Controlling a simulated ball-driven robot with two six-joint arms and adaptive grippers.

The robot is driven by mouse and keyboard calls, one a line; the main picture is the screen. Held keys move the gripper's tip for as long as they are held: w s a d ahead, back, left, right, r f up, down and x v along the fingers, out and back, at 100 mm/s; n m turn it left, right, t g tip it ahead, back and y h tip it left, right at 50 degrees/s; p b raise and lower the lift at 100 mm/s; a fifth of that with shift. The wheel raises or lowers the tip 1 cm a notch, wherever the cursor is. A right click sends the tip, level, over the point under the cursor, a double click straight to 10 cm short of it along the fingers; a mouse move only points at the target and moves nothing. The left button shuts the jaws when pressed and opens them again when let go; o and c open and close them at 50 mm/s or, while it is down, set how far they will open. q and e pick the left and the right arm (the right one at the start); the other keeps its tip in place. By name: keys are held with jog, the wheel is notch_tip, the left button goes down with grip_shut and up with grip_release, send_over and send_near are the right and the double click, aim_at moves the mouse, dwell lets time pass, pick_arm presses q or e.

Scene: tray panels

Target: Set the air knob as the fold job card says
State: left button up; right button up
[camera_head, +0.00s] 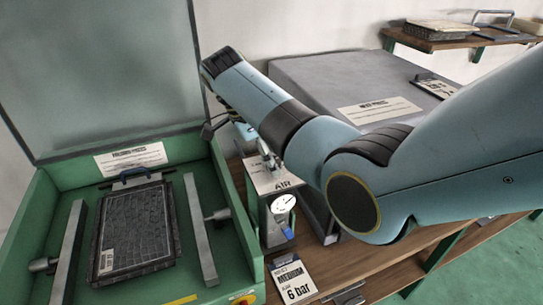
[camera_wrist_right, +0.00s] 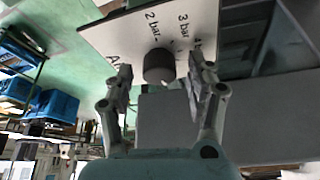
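The air knob (camera_wrist_right: 158,66) is a dark round knob on a white panel marked "2 bar" and "3 bar"; other marks are partly hidden. My right gripper (camera_wrist_right: 160,72) is open, with one finger on each side of the knob and visible gaps; I cannot tell its exact depth. The job card (camera_head: 292,280) reads "MEDIUM", "AIR 6 bar". I cannot read the knob's setting. My left gripper is not in view.
A small round gauge (camera_head: 283,203) stands just in front of the AIR panel. A green press box (camera_head: 237,240) with a dark framed tray (camera_head: 135,232) is at left. A grey machine cover (camera_head: 340,80) is behind my arm. A wooden shelf (camera_head: 430,42) is at the back right.

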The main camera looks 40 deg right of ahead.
jog(key=shift+r, duration=0.1)
jog(key=shift+a+r, duration=0.15)
jog(key=shift+r, duration=0.15)
jog(key=v, duration=0.3)
jog(key=a+v, duration=0.1)
jog(key=shift+w+r, duration=0.15)
jog(key=shift+w, duration=0.2)
jog(key=w+a, duration=0.5)
jog(key=a, duration=0.4)
jog(key=shift+a, duration=0.35)
jog(key=shift+w, duration=0.1)
